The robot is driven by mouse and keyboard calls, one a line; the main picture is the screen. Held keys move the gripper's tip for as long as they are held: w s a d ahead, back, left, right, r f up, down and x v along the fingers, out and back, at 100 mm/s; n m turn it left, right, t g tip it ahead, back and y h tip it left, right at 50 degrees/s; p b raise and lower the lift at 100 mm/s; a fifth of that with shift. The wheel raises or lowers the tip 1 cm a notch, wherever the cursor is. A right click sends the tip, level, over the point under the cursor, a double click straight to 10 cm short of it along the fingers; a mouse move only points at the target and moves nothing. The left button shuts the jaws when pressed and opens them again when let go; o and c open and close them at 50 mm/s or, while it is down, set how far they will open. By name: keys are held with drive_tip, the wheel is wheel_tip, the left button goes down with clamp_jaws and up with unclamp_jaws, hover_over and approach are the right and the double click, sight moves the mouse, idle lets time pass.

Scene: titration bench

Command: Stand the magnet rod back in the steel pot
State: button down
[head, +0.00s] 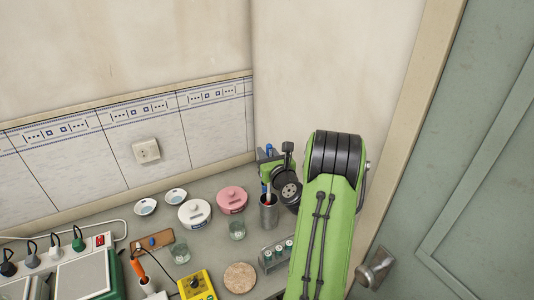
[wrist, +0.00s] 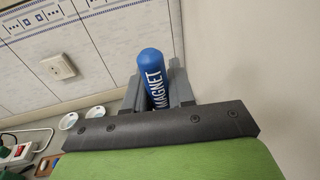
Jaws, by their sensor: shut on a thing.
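My gripper (head: 265,158) is shut on the magnet rod (wrist: 152,72). In the wrist view the rod's blue, round-topped end, lettered MAGNET, stands between the two grey fingers (wrist: 157,88). In the head view a bit of blue (head: 268,152) shows at my gripper, and a pale shaft runs down below it. The steel pot (head: 268,214), a grey upright cylinder, stands directly below on the bench. The shaft's lower end meets the pot's mouth; I cannot tell how far inside it is. The pot does not show in the wrist view.
A pink-lidded jar (head: 232,198) and a glass beaker (head: 237,230) stand left of the pot. A rack of vials (head: 277,254) stands in front, with a round cork mat (head: 240,278) nearby. The wall is close behind. My arm covers the right side.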

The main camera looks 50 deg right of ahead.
drive_tip(key=shift+f, duration=0.25)
drive_tip(key=shift+f+b, duration=2.1)
drive_tip(key=shift+f, duration=0.35)
drive_tip(key=shift+f+b, duration=2.1)
drive_tip(key=shift+f, duration=0.15)
drive_tip(key=c, duration=0.9)
unclamp_jaws()
